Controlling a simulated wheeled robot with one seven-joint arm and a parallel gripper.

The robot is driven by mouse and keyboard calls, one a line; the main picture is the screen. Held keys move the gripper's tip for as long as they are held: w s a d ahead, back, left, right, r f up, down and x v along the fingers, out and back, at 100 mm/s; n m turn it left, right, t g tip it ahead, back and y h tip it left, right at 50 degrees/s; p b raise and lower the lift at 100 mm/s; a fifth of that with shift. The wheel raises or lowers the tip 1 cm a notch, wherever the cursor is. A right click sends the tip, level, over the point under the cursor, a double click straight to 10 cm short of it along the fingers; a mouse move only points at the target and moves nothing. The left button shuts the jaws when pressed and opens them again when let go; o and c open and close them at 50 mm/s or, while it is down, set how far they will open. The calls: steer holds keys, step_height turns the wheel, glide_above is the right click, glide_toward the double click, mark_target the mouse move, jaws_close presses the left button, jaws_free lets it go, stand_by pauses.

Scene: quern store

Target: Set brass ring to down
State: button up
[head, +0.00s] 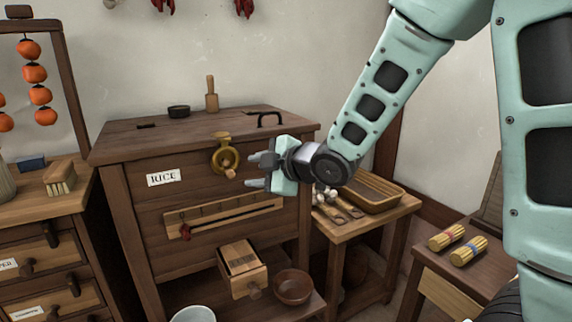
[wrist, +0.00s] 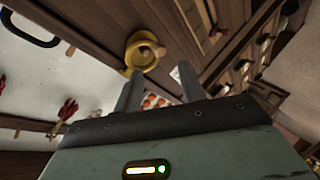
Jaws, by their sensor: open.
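The brass ring (head: 226,160) is on the upper front of the wooden chest labelled RICE (head: 163,177). A brass tab shows at its top, and a light wooden knob (head: 230,173) at its lower part. My gripper (head: 251,170) is open and empty just right of the ring, its fingers pointing left toward it. In the wrist view the brass ring (wrist: 143,69) lies beyond the fingertips, nearer the left finger. No contact shows; the exact gap is hard to tell.
Below the ring is a slotted slider with a red tag (head: 185,231). A small wooden drawer (head: 242,268) sticks out lower down, beside a brown bowl (head: 293,287). A side table with a wooden tray (head: 372,206) stands right. The chest top holds a black handle (head: 269,114).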

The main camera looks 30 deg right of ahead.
steer(key=b+v, duration=0.3)
steer(key=v, duration=0.6)
steer(key=shift+s+d, duration=0.2)
steer(key=shift+s, duration=0.2)
steer(key=shift+r, duration=0.1)
